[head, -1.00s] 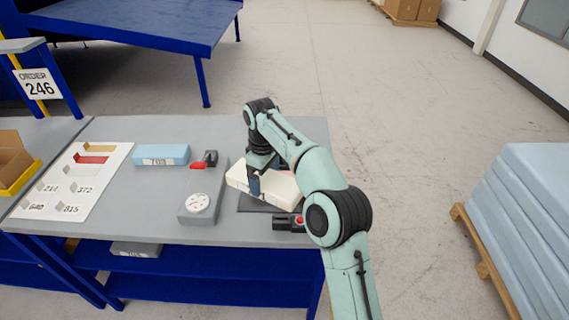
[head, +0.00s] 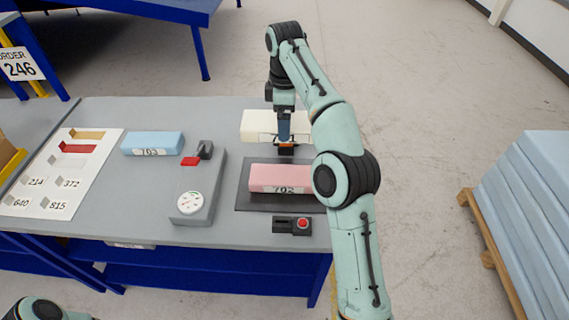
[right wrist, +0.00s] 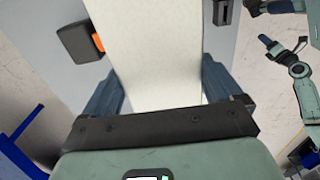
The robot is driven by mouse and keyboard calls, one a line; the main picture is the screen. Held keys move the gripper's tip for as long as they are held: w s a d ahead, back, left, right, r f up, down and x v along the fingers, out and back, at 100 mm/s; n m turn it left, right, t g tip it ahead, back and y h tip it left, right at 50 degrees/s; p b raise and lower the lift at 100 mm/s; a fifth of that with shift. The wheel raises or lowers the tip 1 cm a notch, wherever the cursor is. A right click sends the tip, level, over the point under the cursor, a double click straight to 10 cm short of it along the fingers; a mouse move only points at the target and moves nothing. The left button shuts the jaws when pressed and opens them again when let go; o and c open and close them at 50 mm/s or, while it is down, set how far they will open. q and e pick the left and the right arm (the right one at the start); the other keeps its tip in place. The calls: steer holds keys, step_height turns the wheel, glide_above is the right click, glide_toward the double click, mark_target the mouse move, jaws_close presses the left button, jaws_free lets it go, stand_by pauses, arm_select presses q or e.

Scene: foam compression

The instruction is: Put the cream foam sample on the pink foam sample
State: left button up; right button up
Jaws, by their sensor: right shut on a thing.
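The pink foam sample (head: 280,177), a block labelled 702, lies on a dark plate (head: 244,200) on the grey bench. My right gripper (head: 284,138) is shut on the cream foam sample (head: 257,122), a pale block. In the head view the cream block appears behind the pink one, apart from it; its exact height is unclear. In the right wrist view the cream sample (right wrist: 158,50) runs up between the two blue fingers (right wrist: 160,92) and hides what lies beneath. My left gripper is not seen; only part of that arm shows at the lower left.
A blue foam block (head: 153,141) lies at the back left. A grey dial unit (head: 197,188) stands left of the plate, with a red-and-dark piece (head: 198,154) behind it. A red-button box (head: 292,225) sits in front. A numbered white board (head: 68,175) lies far left.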

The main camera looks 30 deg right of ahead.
step_height(320, 180, down, 5)
steer(key=shift+f, duration=0.1)
step_height(320, 180, down, 12)
steer(key=b, duration=0.3)
steer(key=shift+w, duration=0.1)
steer(key=shift+s+f, duration=0.2)
steer(key=shift+f, duration=0.05)
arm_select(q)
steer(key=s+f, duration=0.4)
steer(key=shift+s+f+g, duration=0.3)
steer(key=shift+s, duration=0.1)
arm_select(e)
steer(key=shift+r, duration=0.1)
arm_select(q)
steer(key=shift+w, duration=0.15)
arm_select(e)
steer(key=shift+w, duration=0.25)
steer(key=o, duration=0.7)
steer(key=shift+f, duration=0.25)
steer(key=shift+c, duration=0.2)
steer(key=shift+s, duration=0.1)
